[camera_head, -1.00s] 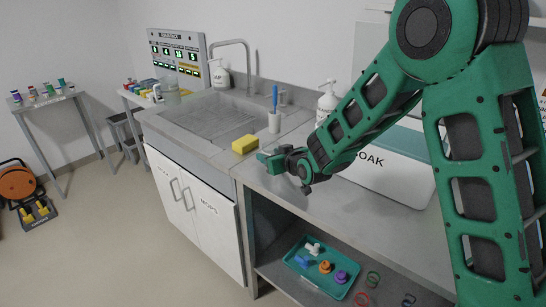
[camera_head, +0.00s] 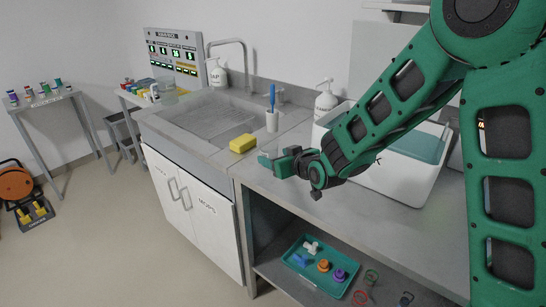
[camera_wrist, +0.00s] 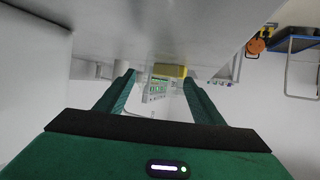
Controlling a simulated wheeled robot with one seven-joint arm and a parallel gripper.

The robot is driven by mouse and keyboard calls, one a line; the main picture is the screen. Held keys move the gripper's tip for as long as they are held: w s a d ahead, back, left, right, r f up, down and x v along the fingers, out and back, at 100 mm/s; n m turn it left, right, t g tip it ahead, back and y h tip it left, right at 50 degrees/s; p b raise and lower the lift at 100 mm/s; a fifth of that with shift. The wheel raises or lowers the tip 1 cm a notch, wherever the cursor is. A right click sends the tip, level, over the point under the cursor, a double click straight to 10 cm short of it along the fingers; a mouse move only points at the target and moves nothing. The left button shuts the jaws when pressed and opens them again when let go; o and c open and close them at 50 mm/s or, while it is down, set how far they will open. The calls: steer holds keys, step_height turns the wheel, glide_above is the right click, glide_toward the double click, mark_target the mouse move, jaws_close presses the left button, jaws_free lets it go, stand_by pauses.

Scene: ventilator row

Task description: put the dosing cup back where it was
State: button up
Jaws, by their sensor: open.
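My gripper (camera_head: 283,163) is over the front part of the counter, right of the yellow sponge (camera_head: 243,143). The sponge shows beyond the fingertips there.
A white cup (camera_head: 272,121) with a blue brush stands behind the sponge. A white SOAK bin (camera_head: 400,181) stands on the counter behind my forearm. A teal tray (camera_head: 321,284) with small coloured parts lies on the shelf below. The sink (camera_head: 207,118) is left.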

steer(key=v, duration=0.6)
steer(key=shift+s, duration=0.15)
steer(key=shift+d, duration=0.1)
